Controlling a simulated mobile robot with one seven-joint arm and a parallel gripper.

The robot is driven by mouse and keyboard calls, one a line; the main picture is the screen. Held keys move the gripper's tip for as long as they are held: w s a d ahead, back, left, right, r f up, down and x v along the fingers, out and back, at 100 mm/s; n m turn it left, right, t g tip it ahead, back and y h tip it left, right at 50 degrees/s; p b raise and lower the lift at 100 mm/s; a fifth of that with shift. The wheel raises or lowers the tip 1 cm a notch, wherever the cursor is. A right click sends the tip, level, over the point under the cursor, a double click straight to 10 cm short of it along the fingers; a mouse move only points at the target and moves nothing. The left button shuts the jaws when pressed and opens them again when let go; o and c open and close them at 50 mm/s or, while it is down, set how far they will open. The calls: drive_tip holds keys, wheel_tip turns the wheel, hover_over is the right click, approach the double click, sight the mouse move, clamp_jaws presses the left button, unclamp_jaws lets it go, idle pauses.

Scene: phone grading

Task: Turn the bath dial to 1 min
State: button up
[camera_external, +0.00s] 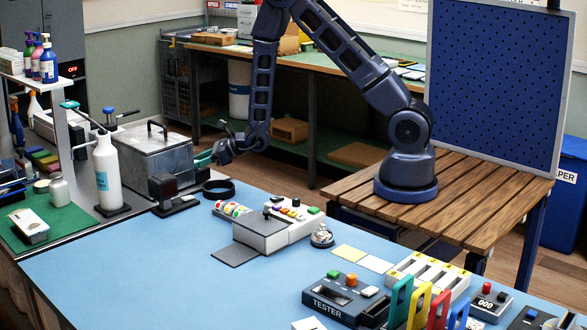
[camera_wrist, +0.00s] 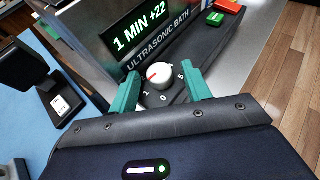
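The ultrasonic bath (camera_external: 165,155) is a grey metal box with a lidded top on the left of the bench. In the wrist view its display (camera_wrist: 140,33) reads "1 MIN +22". Below the display is the white round bath dial (camera_wrist: 158,76) with a red pointer mark toward the left. Labels 1, 0 and 5 show around its lower side. My gripper (camera_wrist: 161,80) has teal fingers, one on each side of the dial. They stand apart with a gap at least on the right, so it looks open. In the external view my gripper (camera_external: 207,158) is at the bath's right side.
Green and red buttons (camera_wrist: 216,18) sit on the bath's panel, up and right of the dial. A dark stand (camera_external: 166,193) is in front of the bath, with a black ring (camera_external: 218,189) beside it. A white bottle (camera_external: 107,172) stands left. The blue bench's middle (camera_external: 170,250) is clear.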

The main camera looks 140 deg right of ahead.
drive_tip(key=shift+n+t, duration=0.4)
drive_tip(key=shift+s+d+n+t+y, duration=0.2)
drive_tip(key=shift+n+t+y, duration=0.4)
drive_tip(key=shift+n+y, duration=0.55)
drive_tip(key=shift+s+d+n+t+y, duration=0.1)
drive_tip(key=shift+d+n+t+y, duration=0.1)
drive_tip(key=shift+n+t+y, duration=0.65)
drive_tip(key=n+y, duration=0.4)
drive_tip(key=y, duration=0.1)
drive_tip(key=d+n+y, duration=0.1)
drive_tip(key=n+y, duration=0.1)
drive_tip(key=v, duration=1.1)
drive_tip(key=w+a+r+n+g+y, duration=0.1)
drive_tip(key=w+a+r+n, duration=0.3)
drive_tip(key=a, duration=0.4)
drive_tip(key=w+a+r+n+g+y, duration=0.2)
drive_tip(key=w+a+r+n+g, duration=0.1)
drive_tip(key=w+a+r, duration=0.4)
drive_tip(key=w+a+r+n+g+y, duration=0.2)
drive_tip(key=w+a+r+n, duration=0.3)
drive_tip(key=a, duration=0.4)
drive_tip(key=shift+w+a+r, duration=0.4)
drive_tip(key=shift+w+r, duration=0.1)
drive_tip(key=shift+w, duration=0.55)
